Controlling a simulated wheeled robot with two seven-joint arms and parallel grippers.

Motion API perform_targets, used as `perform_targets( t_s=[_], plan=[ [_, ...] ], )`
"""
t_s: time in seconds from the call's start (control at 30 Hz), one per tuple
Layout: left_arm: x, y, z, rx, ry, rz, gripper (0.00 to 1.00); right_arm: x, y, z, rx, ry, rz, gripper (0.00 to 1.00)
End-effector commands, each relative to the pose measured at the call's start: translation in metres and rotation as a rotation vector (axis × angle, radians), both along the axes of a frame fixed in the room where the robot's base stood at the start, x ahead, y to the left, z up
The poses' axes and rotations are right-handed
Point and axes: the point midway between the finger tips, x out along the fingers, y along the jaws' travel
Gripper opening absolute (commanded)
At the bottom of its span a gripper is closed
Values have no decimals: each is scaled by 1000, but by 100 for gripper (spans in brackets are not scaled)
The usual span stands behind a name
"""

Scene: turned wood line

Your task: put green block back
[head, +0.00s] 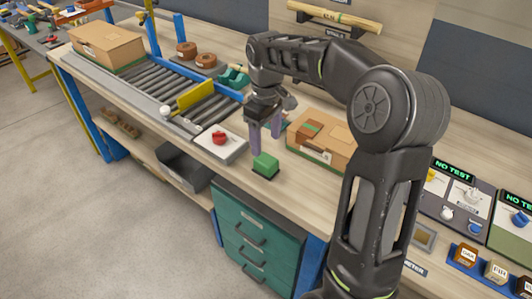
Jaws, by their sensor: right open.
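The green block (265,163) sits on a small dark base near the front edge of the wooden bench, above the green drawers. My right gripper (265,137) is just above and behind the block, its two purplish fingers pointing down. The fingers are apart and hold nothing that I can see. Whether a fingertip touches the block cannot be told. My left gripper is not in view.
A white tray or scale with a red object (220,138) stands left of the block. A cardboard box (322,140) lies behind right. A roller conveyor (180,95) carries a larger box (107,46). Test panels (460,195) stand at right.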

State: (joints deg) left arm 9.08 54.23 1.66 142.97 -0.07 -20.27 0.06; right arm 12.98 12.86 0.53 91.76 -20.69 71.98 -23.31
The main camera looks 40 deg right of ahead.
Motion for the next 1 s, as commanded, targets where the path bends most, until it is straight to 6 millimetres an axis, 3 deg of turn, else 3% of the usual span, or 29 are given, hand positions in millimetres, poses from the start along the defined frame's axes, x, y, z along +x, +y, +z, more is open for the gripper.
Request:
perform_targets(
  t_s=[0.1, 0.27, 1.0],
  plan=[
    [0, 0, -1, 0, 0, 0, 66, 1, 0, 20, -1, -1, 1, 63],
    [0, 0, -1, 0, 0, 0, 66, 0, 0, 32, 0, 0, 2, 63],
    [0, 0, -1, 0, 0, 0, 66, 0, 0, 32, 0, 1, 1, 63]
  ],
)
